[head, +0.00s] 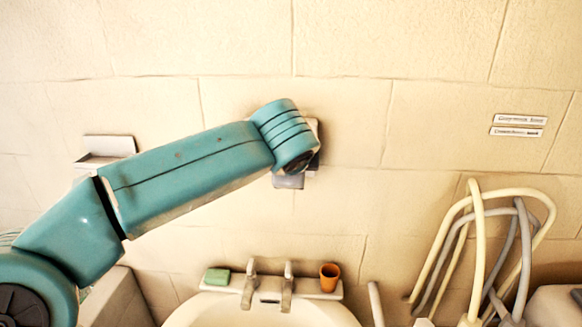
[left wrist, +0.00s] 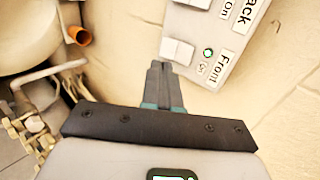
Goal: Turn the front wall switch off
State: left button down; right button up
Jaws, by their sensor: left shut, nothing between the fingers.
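The switch panel (left wrist: 206,30) is at the upper right in the left wrist view, with parts labelled "Back" and "Front". The front switch (left wrist: 177,51) is a white rocker beside a green lit indicator (left wrist: 208,53) marked "On". My left gripper (left wrist: 159,67) is shut and empty, its fingertips right by the lower edge of the front switch. I cannot tell whether they touch it. In the head view my left arm reaches the wall and hides most of the panel and the fingertips. My right gripper is in neither view.
A washbasin (head: 250,315) stands below, with two taps (head: 287,285), a green soap (head: 217,277) and an orange cup (head: 330,277). Small labels (head: 519,120) are on the wall. The wall between the panel and labels is clear.

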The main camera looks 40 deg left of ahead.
pick_arm(q)
jog(key=x, duration=0.6)
jog(key=shift+w+a+r, duration=0.2)
jog(key=shift+w+a, duration=0.2)
jog(key=shift+a, duration=0.1)
jog(key=shift+d, duration=0.1)
jog(key=t+y+b, duration=0.1)
jog(key=b, duration=0.5)
jog(key=f+t+y+b, duration=0.1)
jog(key=b, duration=0.6)
jog(key=shift+w+f+t+y, duration=0.2)
jog(key=shift+t+y, duration=0.1)
jog(key=shift+t, duration=0.1)
